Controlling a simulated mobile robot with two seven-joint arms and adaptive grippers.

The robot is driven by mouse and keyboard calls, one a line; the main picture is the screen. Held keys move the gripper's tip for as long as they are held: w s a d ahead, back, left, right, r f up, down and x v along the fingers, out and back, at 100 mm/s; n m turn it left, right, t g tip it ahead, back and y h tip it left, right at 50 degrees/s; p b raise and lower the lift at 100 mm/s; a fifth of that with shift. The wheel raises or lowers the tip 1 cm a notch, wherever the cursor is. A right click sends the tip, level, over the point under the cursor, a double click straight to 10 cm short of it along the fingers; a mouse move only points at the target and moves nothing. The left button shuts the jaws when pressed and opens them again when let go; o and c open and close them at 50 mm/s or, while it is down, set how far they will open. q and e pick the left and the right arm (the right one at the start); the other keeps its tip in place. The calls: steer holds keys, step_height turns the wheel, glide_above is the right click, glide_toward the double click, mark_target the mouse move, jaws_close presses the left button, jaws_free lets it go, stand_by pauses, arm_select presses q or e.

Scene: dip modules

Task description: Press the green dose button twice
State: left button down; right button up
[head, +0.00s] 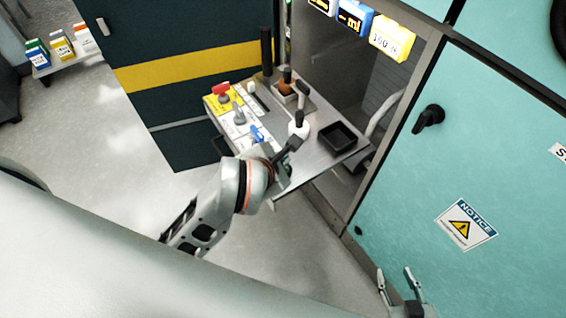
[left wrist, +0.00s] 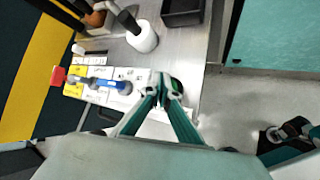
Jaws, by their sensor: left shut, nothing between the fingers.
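The green dose button (left wrist: 177,86) is partly hidden behind my left fingertips in the left wrist view, at the edge of the panel. A bit of green (head: 288,170) shows beside my left gripper in the head view. My left gripper (head: 283,158) is over the near edge of the panel. Its fingers (left wrist: 162,84) are shut with nothing between them, and their tips are at the button. I cannot tell whether they touch it. My right gripper (head: 398,280) is at the bottom of the head view, open and empty, far from the panel.
The metal shelf (head: 318,112) holds a red control (head: 221,89), a blue lever (head: 257,134), a white pot (head: 299,126) with a dark handle, and a black tray (head: 337,137). A teal cabinet door (head: 480,130) stands at the right. The floor in front is clear.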

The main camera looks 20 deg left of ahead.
arm_select(q)
steer(key=shift+f+b, duration=0.4)
steer(key=shift+f, duration=0.3)
arm_select(e)
steer(key=shift+s+f, duration=0.35)
steer(key=shift+f, duration=0.35)
arm_select(q)
steer(key=shift+r, duration=0.1)
arm_select(e)
steer(key=shift+r, duration=0.1)
stand_by(0.3)
arm_select(q)
steer(key=shift+r+p, duration=0.9)
steer(key=shift+r, duration=0.1)
arm_select(e)
steer(key=shift+w+r, duration=0.35)
steer(key=shift+r, duration=0.35)
steer(key=shift+w+r, duration=0.35)
steer(key=shift+r, duration=0.35)
arm_select(q)
steer(key=shift+r+p, duration=0.9)
steer(key=shift+r, duration=0.25)
steer(key=shift+r+p, duration=1.3)
steer(key=shift+r, duration=0.1)
arm_select(e)
step_height(320, 180, up, 6)
steer(key=w+t, duration=0.1)
steer(key=w, duration=0.1)
steer(key=shift+r, duration=0.25)
